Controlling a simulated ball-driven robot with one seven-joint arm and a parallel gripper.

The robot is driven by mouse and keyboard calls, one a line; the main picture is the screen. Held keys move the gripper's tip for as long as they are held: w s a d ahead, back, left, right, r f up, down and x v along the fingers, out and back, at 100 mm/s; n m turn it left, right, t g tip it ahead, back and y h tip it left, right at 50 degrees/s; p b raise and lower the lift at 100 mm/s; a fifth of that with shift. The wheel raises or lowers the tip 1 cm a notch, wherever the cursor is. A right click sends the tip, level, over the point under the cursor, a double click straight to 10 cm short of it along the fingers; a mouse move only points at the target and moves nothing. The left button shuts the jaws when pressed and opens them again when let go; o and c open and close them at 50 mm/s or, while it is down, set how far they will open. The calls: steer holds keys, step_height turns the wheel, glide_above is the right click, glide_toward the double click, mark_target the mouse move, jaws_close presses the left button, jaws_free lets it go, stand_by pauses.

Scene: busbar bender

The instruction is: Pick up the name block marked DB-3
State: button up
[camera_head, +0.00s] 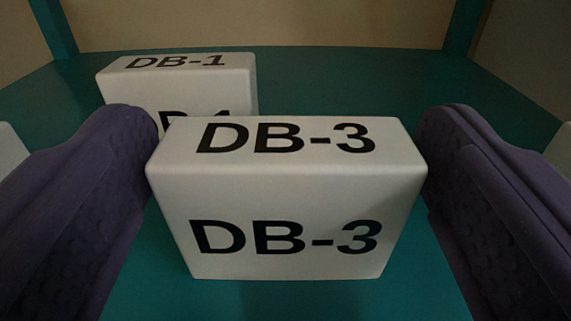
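The white name block marked DB-3 (290,190) stands upright in the middle of the view, with its label on the top and front faces. My gripper (288,145) has its two purple, dotted fingers on either side of this block, one at its left side and one at its right. The fingers look very close to the block's sides. I cannot tell whether they press on it or leave a thin gap. The block seems to stand on the teal surface (285,300); no lift is evident.
A second white block, marked DB-1 (185,85), stands behind and to the left, partly hidden by the DB-3 block and my left finger. Pale objects (10,150) show at the left and right edges. The teal surface is clear at the back right. Teal posts (466,25) and a tan wall stand behind.

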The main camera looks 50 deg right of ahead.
steer(key=c, duration=0.7)
